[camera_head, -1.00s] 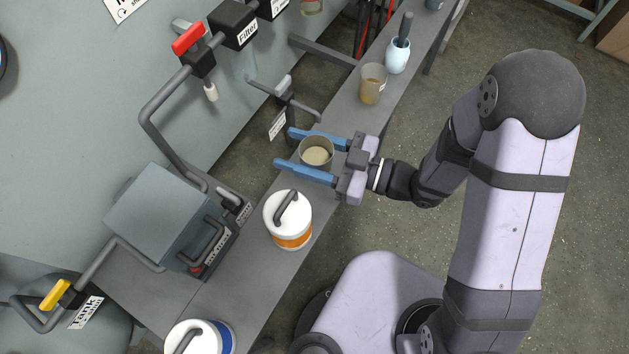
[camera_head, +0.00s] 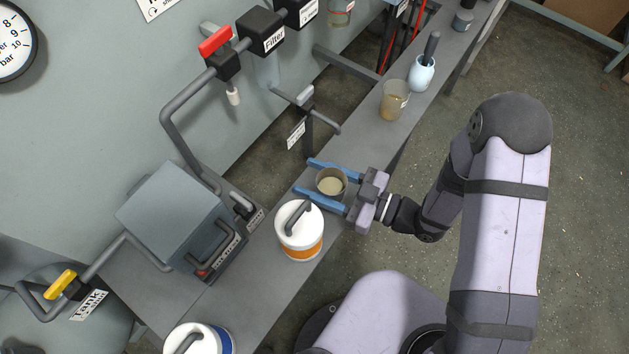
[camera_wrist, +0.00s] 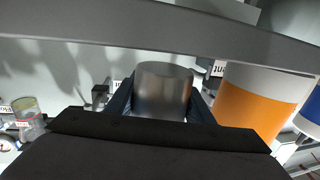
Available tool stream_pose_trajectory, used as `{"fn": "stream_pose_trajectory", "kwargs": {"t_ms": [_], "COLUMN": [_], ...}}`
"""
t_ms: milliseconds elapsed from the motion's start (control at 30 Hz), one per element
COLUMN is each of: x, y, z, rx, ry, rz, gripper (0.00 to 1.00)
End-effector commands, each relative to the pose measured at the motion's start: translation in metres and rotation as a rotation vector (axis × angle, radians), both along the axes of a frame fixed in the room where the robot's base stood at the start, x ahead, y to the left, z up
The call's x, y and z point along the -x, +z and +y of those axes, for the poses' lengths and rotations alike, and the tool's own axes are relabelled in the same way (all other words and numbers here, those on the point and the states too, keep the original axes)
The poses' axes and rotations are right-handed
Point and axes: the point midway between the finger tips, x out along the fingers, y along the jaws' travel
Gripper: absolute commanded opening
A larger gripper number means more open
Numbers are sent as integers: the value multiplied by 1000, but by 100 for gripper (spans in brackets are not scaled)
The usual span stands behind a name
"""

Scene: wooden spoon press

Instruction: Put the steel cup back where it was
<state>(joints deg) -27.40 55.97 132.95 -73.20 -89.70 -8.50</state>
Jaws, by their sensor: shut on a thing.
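The steel cup (camera_head: 331,184) is held between the blue fingers of my gripper (camera_head: 326,186), upright over the narrow grey bench (camera_head: 262,262). Pale contents show inside it in the head view. In the wrist view, which is upside down, the steel cup (camera_wrist: 162,90) sits between the dark fingers. I cannot tell whether its base touches the bench. The white canister with an orange band (camera_head: 300,232) stands close beside the lower finger.
A glass beaker (camera_head: 394,100) and a pale blue pot (camera_head: 421,73) stand farther up the bench. A grey box press (camera_head: 172,215) and another white canister (camera_head: 200,340) are at lower left. A grey pipe handle (camera_head: 318,116) juts out near the upper finger.

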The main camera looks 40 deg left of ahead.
Motion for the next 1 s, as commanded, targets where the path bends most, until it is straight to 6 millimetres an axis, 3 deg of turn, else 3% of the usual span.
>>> {"fn": "stream_pose_trajectory", "kwargs": {"t_ms": [200, 667, 700, 733, 1000], "x": [0, 0, 0, 0, 0], "y": [-19, -25, -23, -23, -23], "z": [0, 0, 0, 0, 0], "rx": [-1, -1, 0, 0, 0], "ry": [0, 0, 0, 0, 0], "rz": [1, -1, -1, -1, 0], "gripper": [21, 21, 57, 64, 66]}}
